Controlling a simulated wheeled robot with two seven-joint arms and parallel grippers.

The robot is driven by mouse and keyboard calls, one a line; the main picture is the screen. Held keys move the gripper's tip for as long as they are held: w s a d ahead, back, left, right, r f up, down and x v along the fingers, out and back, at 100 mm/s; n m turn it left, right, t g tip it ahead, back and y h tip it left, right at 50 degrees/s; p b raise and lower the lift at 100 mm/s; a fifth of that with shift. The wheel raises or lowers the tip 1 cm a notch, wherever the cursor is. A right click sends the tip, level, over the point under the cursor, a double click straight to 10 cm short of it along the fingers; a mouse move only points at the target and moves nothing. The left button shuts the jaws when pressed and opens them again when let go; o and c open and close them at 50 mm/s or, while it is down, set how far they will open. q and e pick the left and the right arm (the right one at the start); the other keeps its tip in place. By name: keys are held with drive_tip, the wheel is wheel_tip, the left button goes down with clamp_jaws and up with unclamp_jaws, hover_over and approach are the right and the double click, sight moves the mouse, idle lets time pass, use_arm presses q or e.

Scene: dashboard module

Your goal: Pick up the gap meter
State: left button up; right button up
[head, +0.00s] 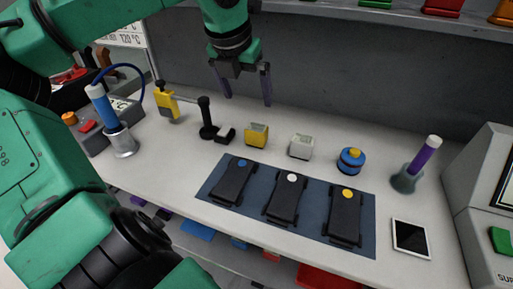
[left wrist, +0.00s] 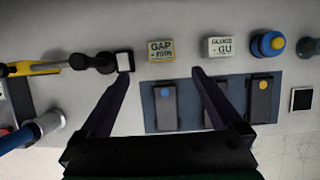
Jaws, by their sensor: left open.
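The gap meter (head: 256,134) is a small yellow box with a pale display face, standing on the grey bench behind the dark blue mat. In the left wrist view its face (left wrist: 161,49) reads "GAP mm". My left gripper (head: 247,101) is open and empty, above the bench and above the gap meter in the head view. In the left wrist view its two fingers (left wrist: 162,77) reach toward the row of tools, with the gap meter just beyond and between the tips. My right gripper is not identifiable in either view.
A black tool (head: 208,121) stands left of the meter and a white gloss meter (head: 301,146) right. A blue-yellow round device (head: 350,160) is farther right. Three black modules lie on the blue mat (head: 312,234) in front. The grey back wall (head: 335,75) stands behind.

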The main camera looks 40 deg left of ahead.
sight(256, 128)
use_arm(q)
drive_tip(key=x, duration=0.5)
drive_tip(key=p+x, duration=0.1)
drive_tip(key=x, duration=0.4)
drive_tip(key=p+x, duration=0.1)
drive_tip(key=x, duration=0.4)
drive_tip(key=shift+s+d, duration=0.15)
drive_tip(key=shift+s, duration=0.15)
drive_tip(key=shift+w+f, duration=0.15)
drive_tip(key=shift+f, duration=0.15)
drive_tip(key=shift+r, duration=0.1)
drive_tip(key=c, duration=1.5)
use_arm(e)
drive_tip(key=shift+r, duration=0.55)
